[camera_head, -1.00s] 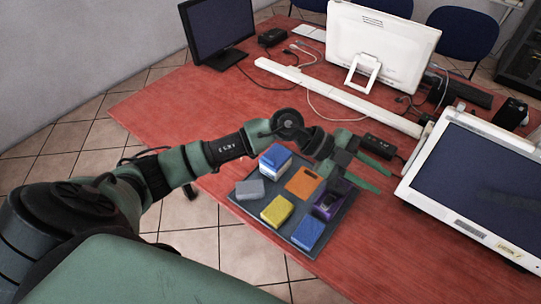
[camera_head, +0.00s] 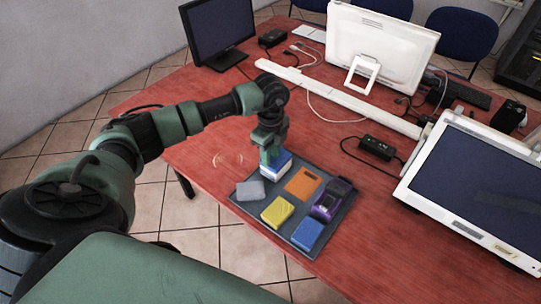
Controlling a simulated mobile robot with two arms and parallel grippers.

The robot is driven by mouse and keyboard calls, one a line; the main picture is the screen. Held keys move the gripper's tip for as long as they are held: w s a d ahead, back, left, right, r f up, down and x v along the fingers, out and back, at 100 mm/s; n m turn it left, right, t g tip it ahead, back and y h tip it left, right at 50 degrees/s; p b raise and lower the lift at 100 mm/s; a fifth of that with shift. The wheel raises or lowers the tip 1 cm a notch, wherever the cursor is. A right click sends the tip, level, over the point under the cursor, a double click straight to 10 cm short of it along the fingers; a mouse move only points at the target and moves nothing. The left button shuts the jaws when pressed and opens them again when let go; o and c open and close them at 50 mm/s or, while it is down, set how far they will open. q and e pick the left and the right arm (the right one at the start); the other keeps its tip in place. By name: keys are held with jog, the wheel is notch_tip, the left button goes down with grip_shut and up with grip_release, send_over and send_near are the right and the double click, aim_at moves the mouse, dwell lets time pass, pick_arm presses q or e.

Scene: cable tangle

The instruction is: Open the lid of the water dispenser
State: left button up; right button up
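I see nothing I can identify as a water dispenser or its lid. My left gripper (camera_head: 268,157) points down at a blue and white box (camera_head: 279,170) at the back corner of a dark tray (camera_head: 254,211). Its green fingers overlap the top of the box, and I cannot tell whether they touch or grip it. The tray also holds a grey block (camera_head: 249,190), a yellow block (camera_head: 277,211), a blue block (camera_head: 307,234), an orange flat piece (camera_head: 302,183) and a purple and black item (camera_head: 331,199). My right gripper is out of view.
A white monitor (camera_head: 380,45), a dark monitor (camera_head: 217,27) and a large tilted screen (camera_head: 477,185) stand on the red table (camera_head: 390,235). A white bar (camera_head: 335,95), cables and a black adapter (camera_head: 377,147) lie behind the tray. A faint pale ring (camera_head: 228,152) shows left of the gripper.

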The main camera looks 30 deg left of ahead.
pick_arm(q)
jog(key=shift+f, duration=0.8)
grip_shut()
dwell(0.9)
